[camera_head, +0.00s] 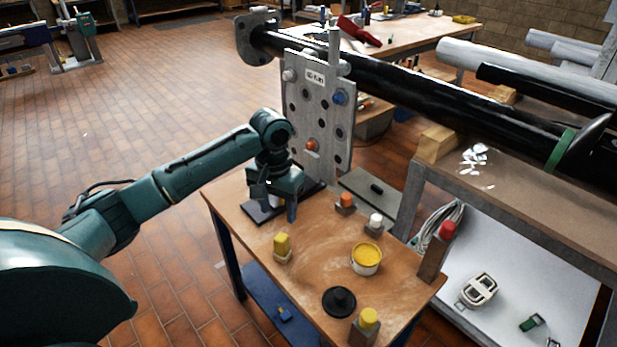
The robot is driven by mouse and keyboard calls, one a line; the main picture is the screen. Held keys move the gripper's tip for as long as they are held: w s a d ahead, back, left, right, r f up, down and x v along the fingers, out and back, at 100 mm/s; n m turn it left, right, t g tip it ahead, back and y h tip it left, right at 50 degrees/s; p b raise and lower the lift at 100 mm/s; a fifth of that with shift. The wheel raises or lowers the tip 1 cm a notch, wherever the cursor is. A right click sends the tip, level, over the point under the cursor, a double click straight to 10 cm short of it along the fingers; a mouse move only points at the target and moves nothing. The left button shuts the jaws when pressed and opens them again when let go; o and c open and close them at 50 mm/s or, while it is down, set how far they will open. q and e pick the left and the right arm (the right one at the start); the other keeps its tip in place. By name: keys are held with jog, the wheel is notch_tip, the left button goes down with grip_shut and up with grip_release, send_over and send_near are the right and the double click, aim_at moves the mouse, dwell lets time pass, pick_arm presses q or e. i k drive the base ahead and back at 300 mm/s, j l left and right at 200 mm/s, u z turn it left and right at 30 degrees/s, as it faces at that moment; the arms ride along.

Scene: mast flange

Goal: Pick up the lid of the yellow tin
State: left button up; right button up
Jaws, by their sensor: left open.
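The tin (366,260) stands upright on the small wooden table, with a pale side and a yellow round top. I cannot tell whether that yellow is a lid or the contents. A black round disc with a raised knob (339,302) lies flat in front of the tin, apart from it; it may be the lid. My left gripper (279,207) points down over the back left of the table, left of and behind the tin. It is open, and nothing shows between its fingers. My right gripper is out of view.
An upright metal flange plate (318,120) and black mast (430,95) rise behind. The table's middle is clear.

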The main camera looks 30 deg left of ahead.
aim_at(339, 302)
jog(key=k, duration=1)
